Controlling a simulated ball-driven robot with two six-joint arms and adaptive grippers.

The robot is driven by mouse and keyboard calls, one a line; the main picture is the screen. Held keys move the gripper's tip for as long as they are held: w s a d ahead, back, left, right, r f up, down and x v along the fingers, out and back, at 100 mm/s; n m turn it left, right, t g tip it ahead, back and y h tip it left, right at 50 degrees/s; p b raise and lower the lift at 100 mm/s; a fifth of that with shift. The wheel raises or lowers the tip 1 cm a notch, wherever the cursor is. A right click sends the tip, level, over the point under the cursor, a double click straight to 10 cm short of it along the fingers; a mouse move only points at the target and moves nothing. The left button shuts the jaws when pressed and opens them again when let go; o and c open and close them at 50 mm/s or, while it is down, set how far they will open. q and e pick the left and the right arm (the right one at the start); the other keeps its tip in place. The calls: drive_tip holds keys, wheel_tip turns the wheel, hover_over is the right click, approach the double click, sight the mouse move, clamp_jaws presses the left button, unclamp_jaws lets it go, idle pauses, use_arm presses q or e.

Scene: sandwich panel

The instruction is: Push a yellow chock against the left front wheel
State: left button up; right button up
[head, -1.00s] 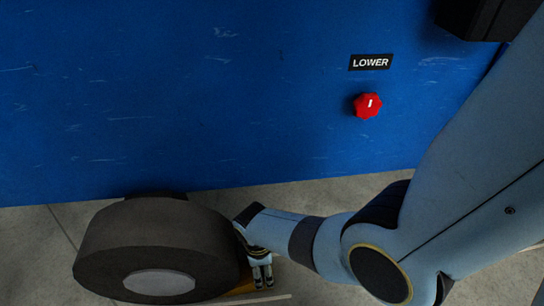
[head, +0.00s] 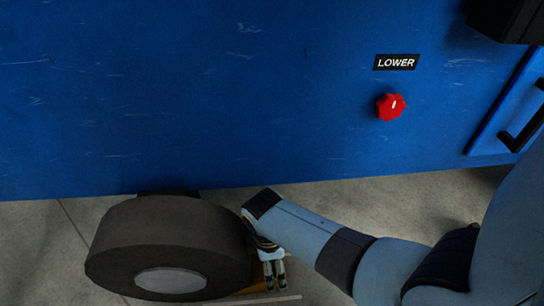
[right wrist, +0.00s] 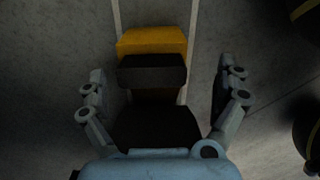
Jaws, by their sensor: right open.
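The black wheel (head: 170,240) with a grey hub stands at the lower left of the head view, under the blue panel. The yellow chock (head: 255,287) shows only in part on the floor at the wheel's right side, behind my gripper. In the right wrist view, the chock (right wrist: 152,42) has a yellow top and a dark part nearer the camera, and lies between the fingers. My right gripper (head: 273,274) is open, pointing down at the chock, with gaps on both sides. Whether the chock touches the wheel cannot be told. My left gripper is not in view.
The blue panel (head: 200,90) fills the back, with a red knob (head: 391,107) under a LOWER label (head: 396,62). A black handle (head: 525,120) is at the right.

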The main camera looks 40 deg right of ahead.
drive_tip(key=shift+t, duration=0.3)
drive_tip(key=r, duration=0.4)
drive_tip(key=w+r, duration=0.1)
drive_tip(key=r, duration=0.2)
drive_tip(key=shift+r, duration=0.1)
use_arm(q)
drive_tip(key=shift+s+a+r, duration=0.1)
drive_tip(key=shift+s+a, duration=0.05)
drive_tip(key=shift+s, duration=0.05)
use_arm(e)
drive_tip(key=shift+s+d, duration=0.1)
drive_tip(key=shift+s, duration=0.05)
